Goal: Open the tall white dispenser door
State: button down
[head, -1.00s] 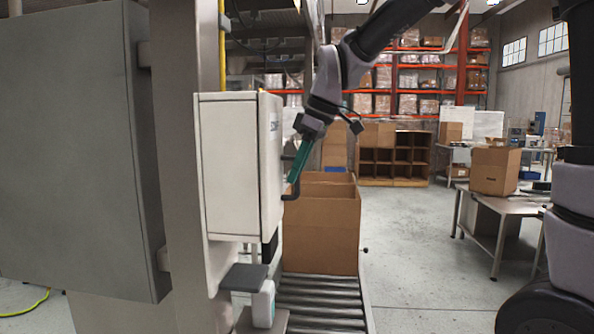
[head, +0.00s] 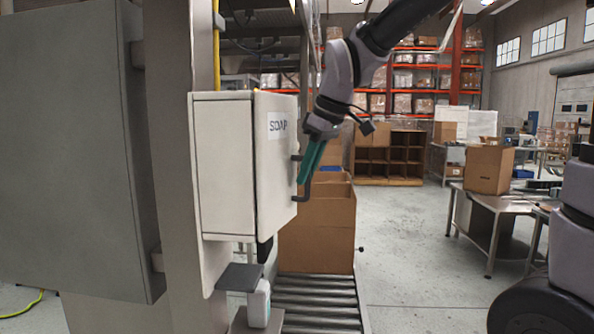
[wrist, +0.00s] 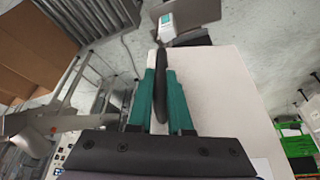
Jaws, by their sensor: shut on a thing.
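The tall white dispenser (head: 222,165) is fixed to a grey post at left of centre in the head view. Its door (head: 275,170), marked SOAP, stands slightly ajar, its far edge swung out to the right. A dark bar handle (head: 301,196) is on that far edge. My gripper (head: 304,181), with green fingers, is shut on the handle. In the wrist view the dark handle (wrist: 161,62) runs between the green fingers, and the white door face (wrist: 215,85) lies beside them. The inside of the dispenser is hidden.
An open cardboard box (head: 318,238) stands on a roller conveyor (head: 318,300) just beyond the door. A small white bottle (head: 259,304) is below the dispenser. A large grey cabinet (head: 70,150) is at left. Floor between conveyor and the right-hand table (head: 500,205) is clear.

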jog(key=s+d+m+t+h, duration=0.2)
jog(key=s+d+m+h, duration=0.2)
jog(key=s+m, duration=0.8)
jog(key=shift+s+d+m, duration=0.3)
jog(key=shift+s+d, duration=0.25)
jog(key=shift+s, duration=0.85)
jog(key=c, duration=0.8)
grip_release()
jog(key=shift+c, duration=0.2)
